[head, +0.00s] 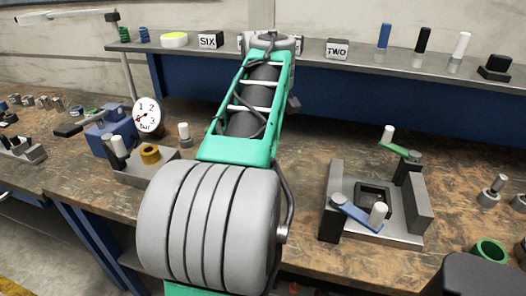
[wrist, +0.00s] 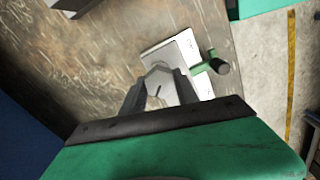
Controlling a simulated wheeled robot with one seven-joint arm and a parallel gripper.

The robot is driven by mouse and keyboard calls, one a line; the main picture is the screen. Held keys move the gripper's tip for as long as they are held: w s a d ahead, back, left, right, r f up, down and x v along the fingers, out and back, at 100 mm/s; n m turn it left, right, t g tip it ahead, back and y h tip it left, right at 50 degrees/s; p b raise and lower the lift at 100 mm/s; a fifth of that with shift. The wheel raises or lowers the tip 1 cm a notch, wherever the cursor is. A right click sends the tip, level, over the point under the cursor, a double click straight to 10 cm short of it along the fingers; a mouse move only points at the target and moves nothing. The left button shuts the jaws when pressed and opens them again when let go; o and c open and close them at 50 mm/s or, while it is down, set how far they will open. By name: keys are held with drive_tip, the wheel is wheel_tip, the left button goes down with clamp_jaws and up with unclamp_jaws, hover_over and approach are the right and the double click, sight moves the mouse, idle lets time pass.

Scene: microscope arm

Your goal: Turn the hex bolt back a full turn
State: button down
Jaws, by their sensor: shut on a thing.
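The hex bolt (wrist: 157,80) shows in the wrist view as a pale grey six-sided head with a short dark mark on its face. It sits at the edge of a light plate (wrist: 186,50). My gripper (wrist: 160,86) is shut on the hex bolt, with one dark finger on each side of the head. In the head view my grey and green arm covers the middle of the bench, and both the bolt and my gripper are hidden behind it.
A green lever with a dark knob (wrist: 220,66) stands close right of the bolt. In the head view, a grey fixture with a blue lever (head: 355,216) stands right of my arm. A dial gauge (head: 148,116) and blue vise (head: 108,132) stand left. A shelf (head: 355,56) runs behind.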

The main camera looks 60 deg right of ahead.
drive_tip(key=n, duration=0.7)
drive_tip(key=shift+f, duration=0.25)
drive_tip(key=n, duration=0.6)
drive_tip(key=shift+n, duration=0.4)
drive_tip(key=n+p, duration=0.1)
drive_tip(key=n, duration=0.5)
drive_tip(key=shift+r, duration=0.1)
drive_tip(key=n, duration=0.7)
drive_tip(key=shift+a, duration=0.1)
drive_tip(key=c, duration=0.9)
unclamp_jaws()
drive_tip(key=shift+r, duration=0.1)
drive_tip(key=shift+r, duration=0.1)
